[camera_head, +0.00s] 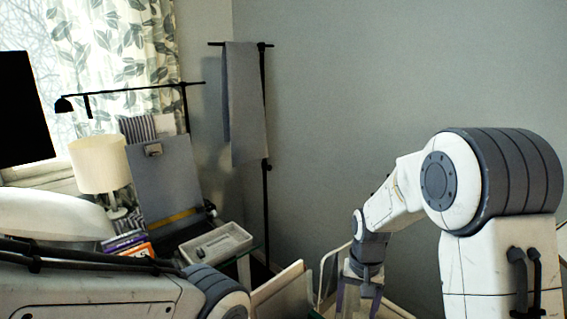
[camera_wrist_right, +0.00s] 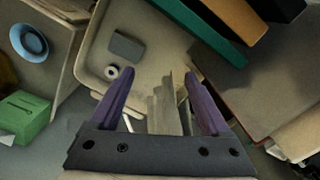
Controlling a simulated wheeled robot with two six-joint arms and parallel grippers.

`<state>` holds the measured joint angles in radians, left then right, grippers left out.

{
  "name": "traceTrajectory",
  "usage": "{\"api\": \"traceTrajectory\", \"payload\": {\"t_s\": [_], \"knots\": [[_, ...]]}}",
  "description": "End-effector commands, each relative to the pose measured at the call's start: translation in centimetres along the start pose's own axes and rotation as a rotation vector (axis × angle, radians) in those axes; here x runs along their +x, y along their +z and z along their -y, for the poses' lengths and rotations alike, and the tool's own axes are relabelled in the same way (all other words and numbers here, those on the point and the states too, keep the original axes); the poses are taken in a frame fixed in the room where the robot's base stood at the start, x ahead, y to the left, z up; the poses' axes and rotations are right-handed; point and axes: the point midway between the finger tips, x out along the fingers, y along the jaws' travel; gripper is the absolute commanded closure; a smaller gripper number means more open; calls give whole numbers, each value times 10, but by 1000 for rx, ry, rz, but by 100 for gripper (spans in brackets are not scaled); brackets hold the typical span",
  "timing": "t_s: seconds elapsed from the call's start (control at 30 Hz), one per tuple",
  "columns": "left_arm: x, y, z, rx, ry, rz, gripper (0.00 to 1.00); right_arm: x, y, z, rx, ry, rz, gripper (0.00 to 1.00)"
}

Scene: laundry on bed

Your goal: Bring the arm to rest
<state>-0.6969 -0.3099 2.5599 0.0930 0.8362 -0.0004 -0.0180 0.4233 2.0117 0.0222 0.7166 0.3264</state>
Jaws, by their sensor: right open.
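My right arm comes in from the right in the head view, with its gripper (camera_head: 359,296) hanging down at the bottom, beside a pale panel. In the right wrist view the gripper (camera_wrist_right: 160,76) shows two purple fingers spread apart. A pale upright piece with a stepped edge (camera_wrist_right: 166,110) shows between the fingers. I cannot tell whether they touch it; no hold is visible. Beyond the fingers is a beige tray (camera_wrist_right: 150,45) with a small grey block (camera_wrist_right: 127,46) and a white ring-shaped item (camera_wrist_right: 112,75). My left arm crosses the lower left; its gripper is out of view.
A grey cloth (camera_head: 246,105) hangs on a black stand. A lamp (camera_head: 100,165), books (camera_head: 125,242) and a pale tray (camera_head: 216,243) stand at left. A green box (camera_wrist_right: 25,115) and blue round dish (camera_wrist_right: 28,40) lie left in the wrist view. The wall area at centre is clear.

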Motion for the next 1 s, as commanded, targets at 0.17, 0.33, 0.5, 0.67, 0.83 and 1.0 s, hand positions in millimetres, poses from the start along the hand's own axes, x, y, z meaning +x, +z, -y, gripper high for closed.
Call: {"api": "traceTrajectory", "payload": {"t_s": [0.17, 0.33, 0.5, 0.67, 0.83, 1.0], "knots": [[-5, 0, 0, 0, 0, 0, 50, -53, 101, 52, -349, -19, -8, 19], [-6, 0, 0, 0, 0, 0, 50, -79, 198, 62, -684, -48, -19, 19], [-7, 0, 0, 0, 0, 0, 50, -86, 254, 50, -895, -69, -23, 19], [-7, 0, 0, 0, 0, 0, 50, -86, 270, 44, -963, -76, -23, 19], [-7, 0, 0, 0, 0, 0, 50, -86, 270, 44, -963, -76, -23, 19], [-7, 0, 0, 0, 0, 0, 50, -86, 270, 44, -963, -76, -23, 19]]}}
